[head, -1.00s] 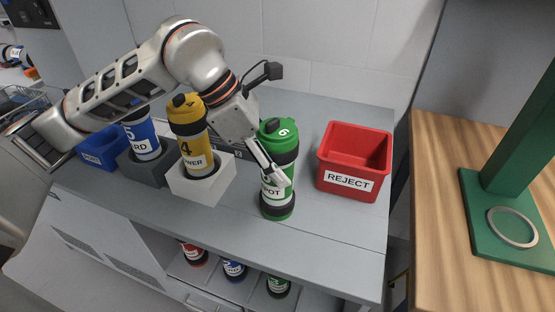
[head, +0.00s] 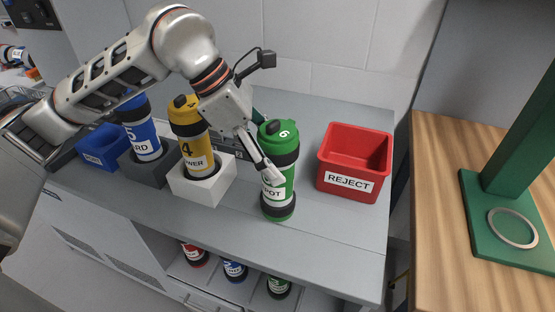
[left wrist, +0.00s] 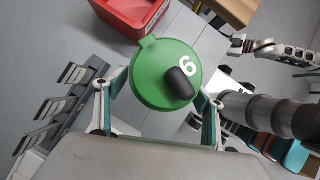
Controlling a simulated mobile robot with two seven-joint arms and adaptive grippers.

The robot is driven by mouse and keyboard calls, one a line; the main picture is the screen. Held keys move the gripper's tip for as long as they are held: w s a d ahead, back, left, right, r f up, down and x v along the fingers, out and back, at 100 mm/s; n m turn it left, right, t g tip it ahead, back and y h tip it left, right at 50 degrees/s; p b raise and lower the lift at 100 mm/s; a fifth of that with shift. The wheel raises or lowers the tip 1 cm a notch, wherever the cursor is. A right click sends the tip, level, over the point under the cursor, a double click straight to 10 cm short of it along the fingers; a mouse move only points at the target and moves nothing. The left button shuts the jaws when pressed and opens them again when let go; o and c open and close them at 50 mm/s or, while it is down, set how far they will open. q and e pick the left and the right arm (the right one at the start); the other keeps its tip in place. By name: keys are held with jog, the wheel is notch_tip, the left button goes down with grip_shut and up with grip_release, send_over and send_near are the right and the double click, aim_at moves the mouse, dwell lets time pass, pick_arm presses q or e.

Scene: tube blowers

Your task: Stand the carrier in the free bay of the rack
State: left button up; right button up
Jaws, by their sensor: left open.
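A green carrier marked 6 (head: 280,185) stands upright on the grey counter, left of the red bin. In the left wrist view its round green lid (left wrist: 160,75) with a black knob fills the middle. My left gripper (head: 272,160) is open at the carrier, one finger in front of its label. In the left wrist view its fingers (left wrist: 158,112) lie on either side of the lid. I cannot tell whether they touch the carrier. Several grey slotted parts with white labels (left wrist: 55,105) show at left there; I cannot tell whether they are the rack.
A red REJECT bin (head: 348,183) stands right of the carrier. A yellow carrier 4 (head: 197,155) sits in a white holder, a blue carrier 5 (head: 144,138) in a grey one. Red (head: 194,254), blue (head: 235,270) and green (head: 278,286) carriers stand below the counter.

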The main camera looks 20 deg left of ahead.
pick_arm(q)
jog(key=v, duration=0.9)
jog(key=shift+a+r, duration=0.2)
jog(key=shift+r, duration=0.15)
jog(key=shift+s, duration=0.1)
